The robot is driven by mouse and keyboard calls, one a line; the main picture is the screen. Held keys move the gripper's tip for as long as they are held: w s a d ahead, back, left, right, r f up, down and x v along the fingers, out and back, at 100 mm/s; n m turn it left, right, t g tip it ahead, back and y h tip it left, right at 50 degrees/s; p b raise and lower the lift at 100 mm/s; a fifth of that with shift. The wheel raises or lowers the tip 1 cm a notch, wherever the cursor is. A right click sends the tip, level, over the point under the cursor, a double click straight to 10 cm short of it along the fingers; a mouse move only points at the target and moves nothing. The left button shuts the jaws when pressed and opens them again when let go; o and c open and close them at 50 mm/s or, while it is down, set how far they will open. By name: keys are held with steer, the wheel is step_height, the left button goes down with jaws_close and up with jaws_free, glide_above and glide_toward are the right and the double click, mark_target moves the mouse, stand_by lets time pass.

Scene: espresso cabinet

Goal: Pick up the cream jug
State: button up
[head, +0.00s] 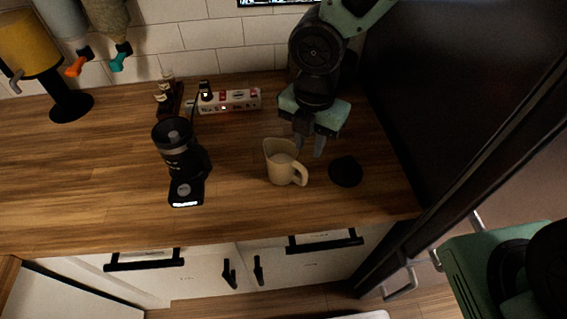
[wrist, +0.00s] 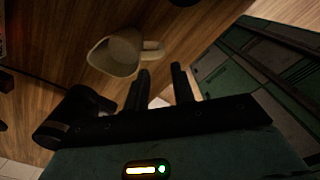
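The cream jug (head: 280,168) stands upright on the wooden counter, its handle pointing right. In the wrist view the jug (wrist: 117,54) lies beyond the fingertips, mostly toward the left finger, with its handle (wrist: 153,49) ahead of the gap. My gripper (head: 309,148) points down just behind and to the right of the jug in the head view. Its two fingers are apart with nothing between them, as the wrist view also shows (wrist: 161,72). I see no contact with the jug, though the exact gap is hard to judge.
A round black object (head: 345,171) lies right of the jug. A black grinder (head: 178,150) stands to the left. A power strip (head: 230,101) and small bottles (head: 167,94) are at the back. A dark cabinet side (head: 440,90) bounds the right. The counter (head: 235,215) in front is clear.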

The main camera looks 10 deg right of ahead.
mark_target(305, 175)
step_height(305, 175, down, 11)
steer(key=shift+s+f+p, duration=0.1)
steer(key=shift+s+p, duration=0.05)
steer(key=shift+p, duration=0.15)
jaws_close()
